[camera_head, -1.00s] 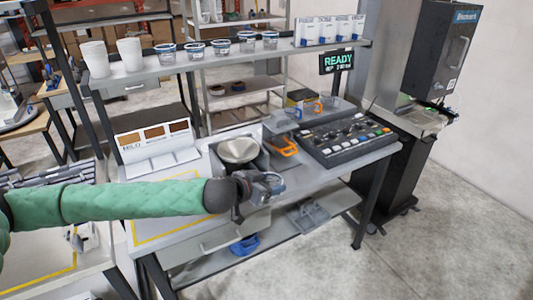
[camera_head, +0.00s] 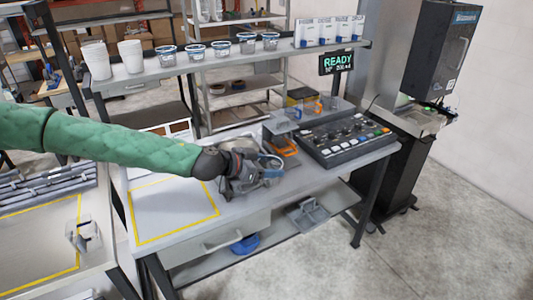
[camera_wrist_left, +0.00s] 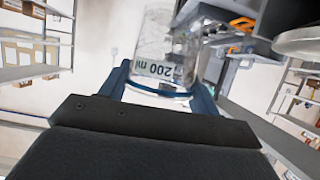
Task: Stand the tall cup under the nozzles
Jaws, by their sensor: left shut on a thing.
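My left gripper (camera_head: 262,174) is shut on a clear cup (camera_wrist_left: 165,55) marked 200 ml, with a blue band at its lower edge in the left wrist view. In the head view the cup is small and partly hidden by the gripper. The gripper is over the middle of the workbench, just left of and in front of the grey dispenser (camera_head: 281,123) with its orange part (camera_head: 284,147). The nozzles themselves cannot be made out. My right gripper is not in view.
A control panel (camera_head: 345,138) with knobs stands right of the dispenser, below a READY display (camera_head: 337,63). A silver bowl (camera_head: 238,144) is partly hidden behind my gripper. White cups (camera_head: 97,60) and small tubs line the shelf. The yellow-outlined area (camera_head: 172,205) is bare.

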